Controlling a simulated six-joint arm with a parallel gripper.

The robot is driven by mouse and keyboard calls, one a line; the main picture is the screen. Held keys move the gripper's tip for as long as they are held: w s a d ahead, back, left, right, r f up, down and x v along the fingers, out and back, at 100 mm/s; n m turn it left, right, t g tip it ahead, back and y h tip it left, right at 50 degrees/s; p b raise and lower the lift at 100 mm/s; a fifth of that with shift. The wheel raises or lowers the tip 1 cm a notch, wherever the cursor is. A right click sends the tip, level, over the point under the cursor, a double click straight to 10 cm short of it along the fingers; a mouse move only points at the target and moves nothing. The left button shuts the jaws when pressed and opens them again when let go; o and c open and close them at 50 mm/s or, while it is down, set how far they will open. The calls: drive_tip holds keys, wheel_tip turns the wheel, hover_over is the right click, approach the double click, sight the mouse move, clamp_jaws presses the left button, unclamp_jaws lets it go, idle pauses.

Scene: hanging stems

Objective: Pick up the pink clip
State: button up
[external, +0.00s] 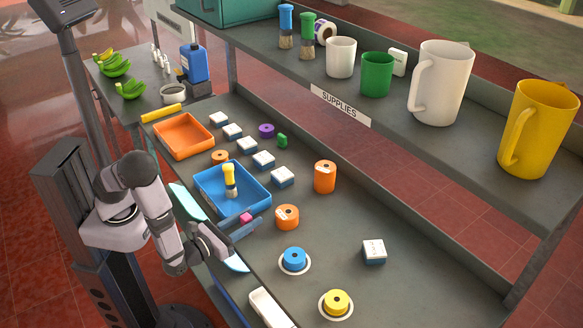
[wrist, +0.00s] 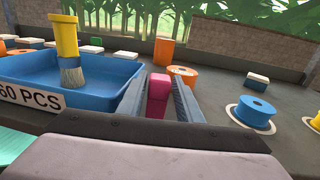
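The pink clip (wrist: 157,95) is a small upright block between the two fingers of my gripper (wrist: 159,100) in the wrist view. In the external view, the pink clip (external: 246,217) shows beside the front right corner of the blue tray, partly hidden by the fingers of my gripper (external: 244,225). I cannot tell whether its underside touches the table.
The blue tray (wrist: 105,101) holding a yellow-handled brush (wrist: 67,48) stands just left of my fingers. An orange roll (external: 287,216) is close on the right. A blue roll (external: 294,259) and yellow roll (external: 337,301) stand farther right. The supplies shelf (external: 290,72) overhangs the back.

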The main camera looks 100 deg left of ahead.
drive_tip(key=shift+p+x, duration=0.45)
drive_tip(key=shift+x, duration=1.35)
drive_tip(key=shift+s, duration=0.1)
drive_tip(key=c, duration=0.8)
drive_tip(key=shift+r, duration=0.15)
wheel_tip(320, 180, up, 10)
drive_tip(key=shift+f+b, duration=0.2)
drive_tip(key=shift+b, duration=0.1)
